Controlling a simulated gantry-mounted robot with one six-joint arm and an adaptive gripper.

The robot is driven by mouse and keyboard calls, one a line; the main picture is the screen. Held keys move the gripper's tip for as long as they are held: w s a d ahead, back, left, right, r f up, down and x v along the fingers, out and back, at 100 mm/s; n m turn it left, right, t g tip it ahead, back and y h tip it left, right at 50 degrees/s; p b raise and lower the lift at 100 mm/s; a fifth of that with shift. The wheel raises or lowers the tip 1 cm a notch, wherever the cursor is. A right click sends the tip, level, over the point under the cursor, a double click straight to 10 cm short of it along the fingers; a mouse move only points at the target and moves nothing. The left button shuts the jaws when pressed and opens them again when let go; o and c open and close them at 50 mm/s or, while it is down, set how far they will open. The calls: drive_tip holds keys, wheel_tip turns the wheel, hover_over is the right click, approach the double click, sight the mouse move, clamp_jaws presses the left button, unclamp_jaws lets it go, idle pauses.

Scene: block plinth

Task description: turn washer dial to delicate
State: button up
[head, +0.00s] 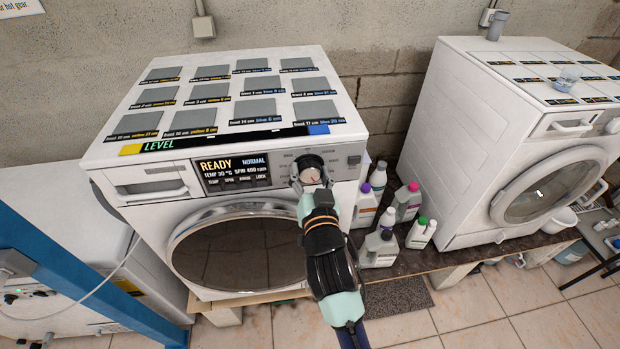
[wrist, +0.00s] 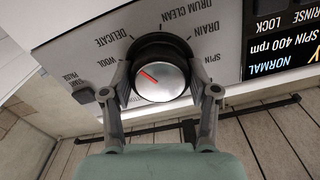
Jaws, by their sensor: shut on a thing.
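The washer (head: 225,190) on the left has a round dial with a silver face and black rim (head: 310,163) at the right of its control panel. The dial also shows in the wrist view (wrist: 160,82), where the panel appears upside down. Its red mark points up-left there, roughly between the WOOL (wrist: 107,60) and DELICATE (wrist: 111,39) labels. My gripper (wrist: 162,92) is shut on the dial, one finger on each side. The panel display (head: 235,171) reads READY and NORMAL. My gripper hides some labels around the dial.
A start/pause button (wrist: 83,95) sits beside the dial. Several detergent bottles (head: 380,243) stand right of the washer. A second white machine (head: 465,150) is further right. A blue post (head: 90,275) stands at the left. Tiled floor in front is open.

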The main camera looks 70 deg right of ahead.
drive_tip(key=shift+m, duration=0.7)
drive_tip(key=shift+b, duration=0.3)
drive_tip(key=o, duration=1.2)
drive_tip(key=shift+c, duration=0.2)
drive_tip(key=v, duration=1.2)
